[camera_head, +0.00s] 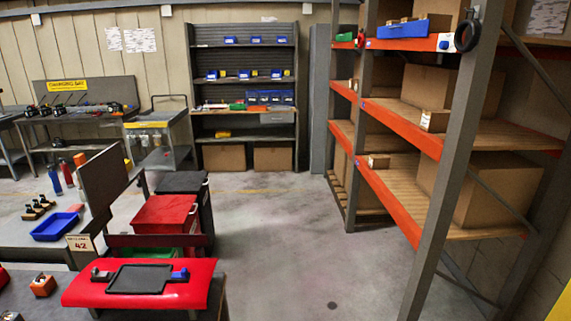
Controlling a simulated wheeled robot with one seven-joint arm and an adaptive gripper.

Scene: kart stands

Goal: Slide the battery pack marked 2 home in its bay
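I cannot make out a battery pack marked 2 or its bay at this size. At the lower left, a red panel (84,292) lies on a stand and carries a flat black tray (140,279). An orange block with a dark top (42,287) sits to the left. My gripper is not in view.
A bench under a yellow charging sign (67,85) stands at the back left with several dark items. A blue tray (55,226) lies on the left table. Tall orange-beamed racking (404,205) stands at right. The middle floor (280,240) is clear.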

